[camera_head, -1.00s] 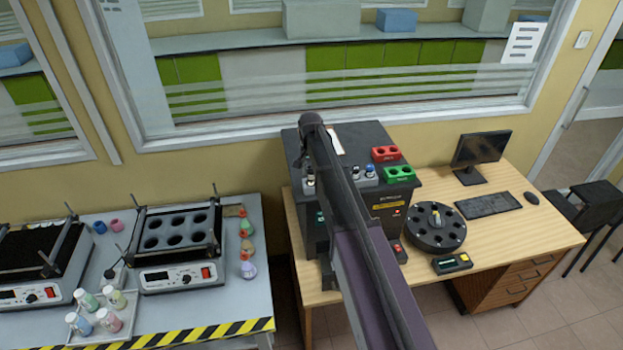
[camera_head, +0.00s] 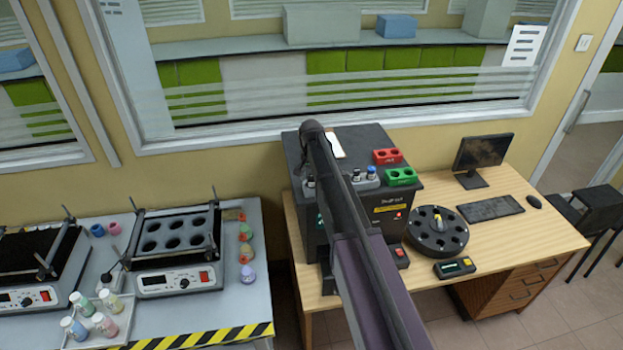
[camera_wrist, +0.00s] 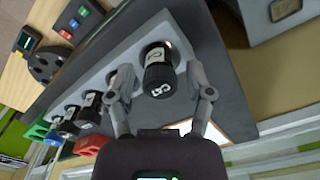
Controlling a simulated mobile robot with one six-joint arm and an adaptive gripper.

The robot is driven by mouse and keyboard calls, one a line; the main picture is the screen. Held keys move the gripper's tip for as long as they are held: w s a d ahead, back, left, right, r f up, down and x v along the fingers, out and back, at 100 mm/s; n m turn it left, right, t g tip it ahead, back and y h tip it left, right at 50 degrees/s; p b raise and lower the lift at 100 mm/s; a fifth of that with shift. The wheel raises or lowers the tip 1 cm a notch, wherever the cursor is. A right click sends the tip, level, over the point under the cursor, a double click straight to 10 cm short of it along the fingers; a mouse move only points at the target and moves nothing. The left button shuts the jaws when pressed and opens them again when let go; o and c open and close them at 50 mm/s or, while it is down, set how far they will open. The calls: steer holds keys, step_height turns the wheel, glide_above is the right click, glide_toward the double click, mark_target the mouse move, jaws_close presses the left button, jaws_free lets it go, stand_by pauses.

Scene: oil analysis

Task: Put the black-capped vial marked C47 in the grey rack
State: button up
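A black-capped vial (camera_wrist: 160,72) with white marking that looks like C47 on its cap is in the wrist view. It stands at the end of the light grey rack (camera_wrist: 128,50), its lower part seeming to sit in a hole. My gripper (camera_wrist: 160,88) has its two fingers spread on either side of the cap, with gaps showing between fingers and vial.
Other capped vials (camera_wrist: 91,102) stand farther along the grey rack. A red rack (camera_head: 387,157) and a green rack (camera_head: 401,176) sit beside it on the instrument.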

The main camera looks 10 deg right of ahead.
mark_target(311, 176)
steer(key=shift+r, duration=0.2)
stand_by(0.3)
step_height(311, 176, up, 8)
steer(key=p, duration=0.7)
steer(key=shift+f+p, duration=0.25)
steer(key=shift+p, duration=0.15)
steer(key=shift+s, duration=0.1)
stand_by(0.3)
steer(key=s+n, duration=0.6)
steer(key=s, duration=2.3)
steer(key=shift+d+n, duration=0.2)
steer(key=shift+n, duration=0.2)
